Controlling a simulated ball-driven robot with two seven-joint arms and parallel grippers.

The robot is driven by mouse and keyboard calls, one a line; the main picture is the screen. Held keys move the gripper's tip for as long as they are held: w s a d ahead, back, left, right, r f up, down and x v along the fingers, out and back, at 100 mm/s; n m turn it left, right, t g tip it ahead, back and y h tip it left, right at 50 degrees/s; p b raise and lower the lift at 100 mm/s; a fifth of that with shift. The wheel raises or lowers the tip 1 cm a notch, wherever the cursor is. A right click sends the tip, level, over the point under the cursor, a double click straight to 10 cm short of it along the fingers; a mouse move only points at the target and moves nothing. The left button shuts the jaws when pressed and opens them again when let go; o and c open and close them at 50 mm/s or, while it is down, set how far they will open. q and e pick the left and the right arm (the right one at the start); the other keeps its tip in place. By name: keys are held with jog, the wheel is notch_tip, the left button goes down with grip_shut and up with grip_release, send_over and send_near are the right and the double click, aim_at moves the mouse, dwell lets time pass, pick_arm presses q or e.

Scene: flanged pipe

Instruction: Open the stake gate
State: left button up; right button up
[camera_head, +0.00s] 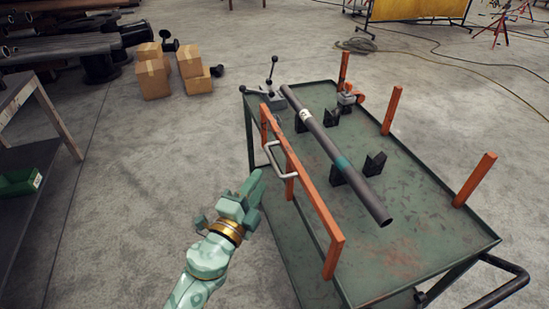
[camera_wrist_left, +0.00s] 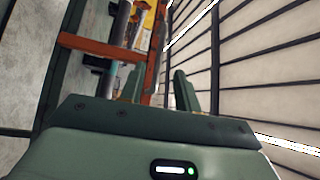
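The orange stake gate (camera_head: 312,198) stands upright along the left edge of the green cart (camera_head: 400,235), with its long rail running parallel to that edge. A pale grey U-shaped handle (camera_head: 270,157) is on its outer side. My right gripper is not in view.
A dark pipe (camera_head: 322,138) with a teal band rests on black supports (camera_head: 374,164) on the cart. Orange stakes (camera_head: 474,180) stand along the far side. A lever tool (camera_head: 270,88) sits at the back corner.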

aim_at(272, 158)
pick_arm(q)
jog(key=shift+b+x, duration=0.6)
jog(key=shift+x, duration=3.65)
jog(key=shift+f, duration=0.1)
grip_shut()
